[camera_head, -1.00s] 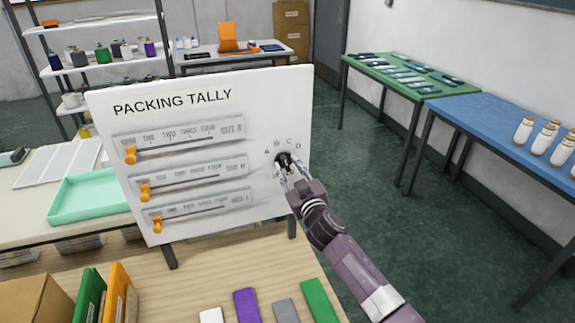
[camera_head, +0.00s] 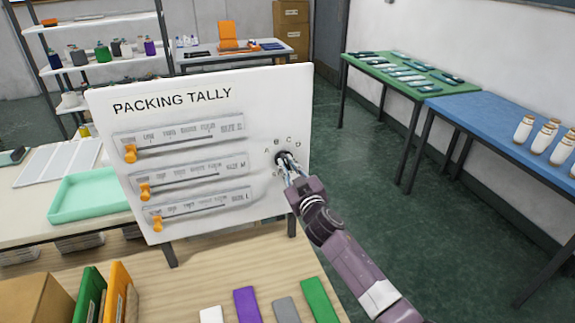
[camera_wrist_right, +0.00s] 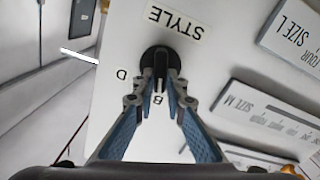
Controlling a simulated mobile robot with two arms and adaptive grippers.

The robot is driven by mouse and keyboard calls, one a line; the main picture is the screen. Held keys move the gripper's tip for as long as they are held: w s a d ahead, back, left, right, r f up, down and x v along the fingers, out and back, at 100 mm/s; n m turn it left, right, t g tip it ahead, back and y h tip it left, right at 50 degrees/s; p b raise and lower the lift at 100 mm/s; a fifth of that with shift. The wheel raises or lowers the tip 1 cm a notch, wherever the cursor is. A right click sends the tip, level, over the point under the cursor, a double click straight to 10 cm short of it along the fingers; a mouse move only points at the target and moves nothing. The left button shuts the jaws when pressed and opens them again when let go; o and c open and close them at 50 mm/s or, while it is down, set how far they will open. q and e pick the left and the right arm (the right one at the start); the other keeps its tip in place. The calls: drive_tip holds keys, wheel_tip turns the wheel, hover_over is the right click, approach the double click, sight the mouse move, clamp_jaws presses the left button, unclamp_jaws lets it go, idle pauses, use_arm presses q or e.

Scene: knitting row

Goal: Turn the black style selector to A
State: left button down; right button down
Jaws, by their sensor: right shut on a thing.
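The black style selector (camera_head: 281,156) is a round knob at the right side of the white Packing Tally board (camera_head: 205,105). Letters A, B, C and D run in an arc above it. My right gripper (camera_head: 287,164) is at the knob. In the right wrist view, the knob (camera_wrist_right: 154,57) sits beside the upside-down STYLE label, and both fingers of my right gripper (camera_wrist_right: 156,78) are closed on its raised bar. The bar appears to line up with the letter B; D shows at left, and the fingers hide other letters. My left gripper is not in view.
Three sliders with orange handles (camera_head: 130,153) are on the board's left part. A blue table (camera_head: 500,122) with bottles stands at right, with open floor between.

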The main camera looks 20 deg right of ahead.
drive_tip(key=shift+a+f+n+b, duration=0.15)
drive_tip(key=shift+n+b, duration=0.05)
drive_tip(key=shift+n, duration=1.55)
drive_tip(key=shift+a+f+n+b, duration=0.1)
drive_tip(key=shift+n+b, duration=0.1)
drive_tip(key=shift+n, duration=1.55)
drive_tip(key=c, duration=2)
unclamp_jaws()
drive_tip(key=shift+o, duration=0.2)
drive_tip(key=shift+s, duration=0.1)
drive_tip(key=s, duration=1.2)
drive_tip(key=shift+d, duration=0.25)
